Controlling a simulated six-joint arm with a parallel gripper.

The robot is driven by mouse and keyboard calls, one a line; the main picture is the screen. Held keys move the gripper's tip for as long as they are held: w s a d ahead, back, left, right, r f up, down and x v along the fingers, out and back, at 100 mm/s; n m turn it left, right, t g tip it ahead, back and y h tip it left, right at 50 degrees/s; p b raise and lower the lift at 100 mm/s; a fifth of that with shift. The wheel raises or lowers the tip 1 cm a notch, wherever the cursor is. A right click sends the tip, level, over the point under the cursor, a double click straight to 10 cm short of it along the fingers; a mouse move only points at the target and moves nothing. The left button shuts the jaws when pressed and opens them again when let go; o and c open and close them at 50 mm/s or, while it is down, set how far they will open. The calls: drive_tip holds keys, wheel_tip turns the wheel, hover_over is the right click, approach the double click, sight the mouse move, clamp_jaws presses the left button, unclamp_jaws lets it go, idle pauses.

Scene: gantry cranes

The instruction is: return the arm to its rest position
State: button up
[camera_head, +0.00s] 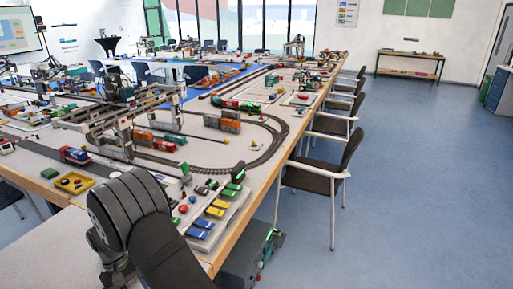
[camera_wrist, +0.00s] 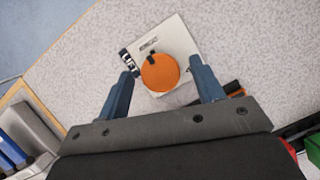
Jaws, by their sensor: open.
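My gripper (camera_wrist: 162,98) is in the wrist view, with its two blue fingers spread wide apart at the lower middle. It is open and nothing is clamped between the fingers. Beyond and between the fingertips, an orange disc (camera_wrist: 160,73) with a small dark tab lies on a white plate (camera_wrist: 172,35) on the speckled table (camera_wrist: 230,25). I cannot tell how high the fingers are above it. In the head view my dark arm (camera_head: 135,215) rises in the foreground over the near end of the table; the gripper itself is not visible there.
In the head view a long table carries model tracks (camera_head: 250,160), a grey gantry crane (camera_head: 120,115), a yellow tray (camera_head: 74,183) and toy cars (camera_head: 205,224). Black chairs (camera_head: 325,170) stand along its right side. The blue floor (camera_head: 420,170) farther right is open.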

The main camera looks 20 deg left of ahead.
drive_tip(key=m, duration=0.2)
drive_tip(key=m+g+y, duration=0.1)
drive_tip(key=m, duration=0.1)
drive_tip(key=shift+w+d+m+g, duration=0.1)
drive_tip(key=shift+m+g, duration=0.2)
drive_tip(key=shift+m, duration=0.1)
drive_tip(key=n+t, duration=0.1)
drive_tip(key=n, duration=0.2)
drive_tip(key=shift+n+h, duration=0.4)
drive_tip(key=n+t, duration=0.1)
drive_tip(key=n, duration=0.2)
drive_tip(key=shift+s, duration=0.2)
drive_tip(key=n+t, duration=0.1)
drive_tip(key=n, duration=0.2)
drive_tip(key=n+t, duration=0.2)
drive_tip(key=n, duration=0.2)
drive_tip(key=shift+s, duration=0.15)
